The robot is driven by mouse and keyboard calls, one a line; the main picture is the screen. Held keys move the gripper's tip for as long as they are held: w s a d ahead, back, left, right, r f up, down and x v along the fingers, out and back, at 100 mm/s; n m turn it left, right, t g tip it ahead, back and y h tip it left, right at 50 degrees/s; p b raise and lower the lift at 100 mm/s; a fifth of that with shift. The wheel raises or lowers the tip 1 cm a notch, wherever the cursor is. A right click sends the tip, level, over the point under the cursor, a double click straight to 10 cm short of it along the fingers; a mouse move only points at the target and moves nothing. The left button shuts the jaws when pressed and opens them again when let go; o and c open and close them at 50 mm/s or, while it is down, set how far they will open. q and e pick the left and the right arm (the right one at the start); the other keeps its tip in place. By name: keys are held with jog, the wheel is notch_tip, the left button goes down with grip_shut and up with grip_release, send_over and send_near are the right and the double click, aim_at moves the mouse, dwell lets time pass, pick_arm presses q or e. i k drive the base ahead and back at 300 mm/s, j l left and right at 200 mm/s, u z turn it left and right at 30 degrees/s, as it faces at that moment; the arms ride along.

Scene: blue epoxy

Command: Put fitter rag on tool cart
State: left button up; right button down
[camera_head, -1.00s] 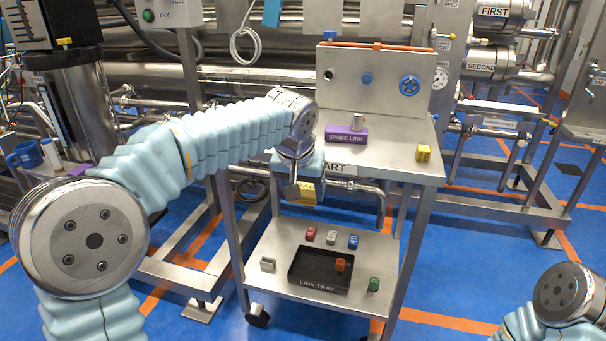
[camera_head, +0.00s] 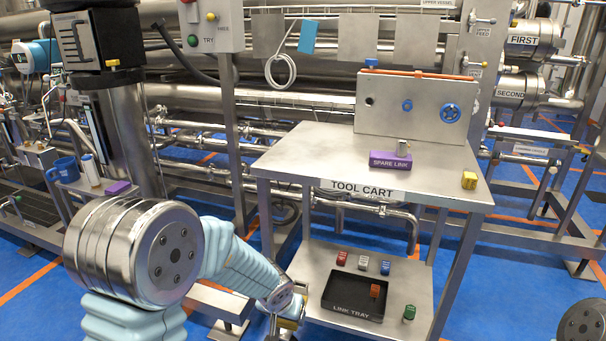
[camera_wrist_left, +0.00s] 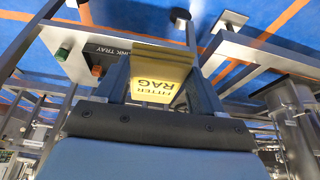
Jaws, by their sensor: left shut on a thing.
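The fitter rag is a yellow block labelled "FITTER RAG" (camera_wrist_left: 163,78), seen in the left wrist view between the dark fingers of my left gripper (camera_wrist_left: 160,62), which is shut on it. In the head view only a bit of yellow (camera_head: 289,324) shows at the bottom edge, by the lower shelf's front left corner; the fingers are mostly cut off. The tool cart (camera_head: 300,152) is a steel cart with a "TOOL CART" label on its top's front edge. The top's front left is bare. My right gripper is out of view.
On the cart top are a purple "SPARE LINK" block (camera_head: 390,161), a yellow block (camera_head: 469,180) and an upright panel (camera_head: 420,110) at the back. The lower shelf (camera_head: 318,262) holds a black link tray (camera_head: 335,306) and several small coloured blocks. Pipework lies behind.

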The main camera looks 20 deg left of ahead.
aim_at(316, 133)
jog(key=i+j+z, duration=0.1)
jog(key=j, duration=0.8)
jog(key=i+j+z, duration=0.1)
jog(key=j, duration=0.85)
jog(key=i+j+z, duration=0.1)
jog(key=j, duration=0.85)
